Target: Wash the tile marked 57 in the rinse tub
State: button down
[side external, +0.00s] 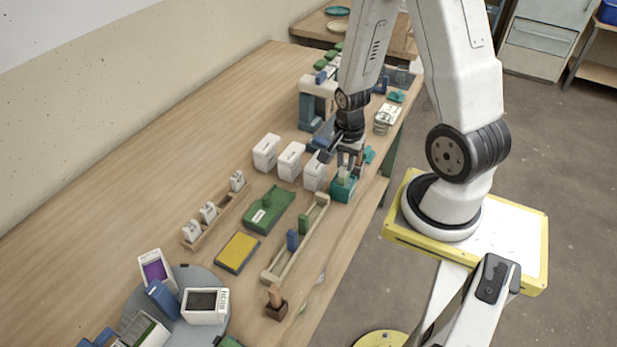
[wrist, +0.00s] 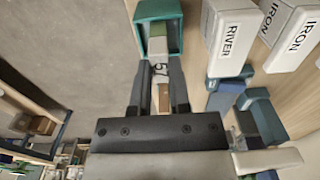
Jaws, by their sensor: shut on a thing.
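My gripper (wrist: 158,88) is shut on a small pale tile (wrist: 160,45) with a dark mark that reads 57 near the fingers. In the wrist view the tile's far end lies within the opening of a teal tub (wrist: 141,36). In the side view the teal tub (side external: 345,194) stands near the table's right edge, with my gripper (side external: 347,170) directly over it, pointing down. The tile (side external: 343,175) shows partly there, at the tub's mouth. How deep its lower end sits is hard to tell.
A long wooden rack (side external: 296,238), a green block (side external: 268,211) and a yellow pad (side external: 238,252) lie nearer the camera. The table's left side is clear.

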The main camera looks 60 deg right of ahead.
jog(key=shift+f, duration=1.85)
jog(key=shift+r, duration=0.3)
dwell(1.9)
jog(key=shift+f, duration=0.35)
dwell(1.3)
jog(key=shift+r, duration=0.35)
dwell(1.2)
jog(key=shift+f, duration=0.35)
jog(key=shift+r, duration=0.2)
dwell(0.3)
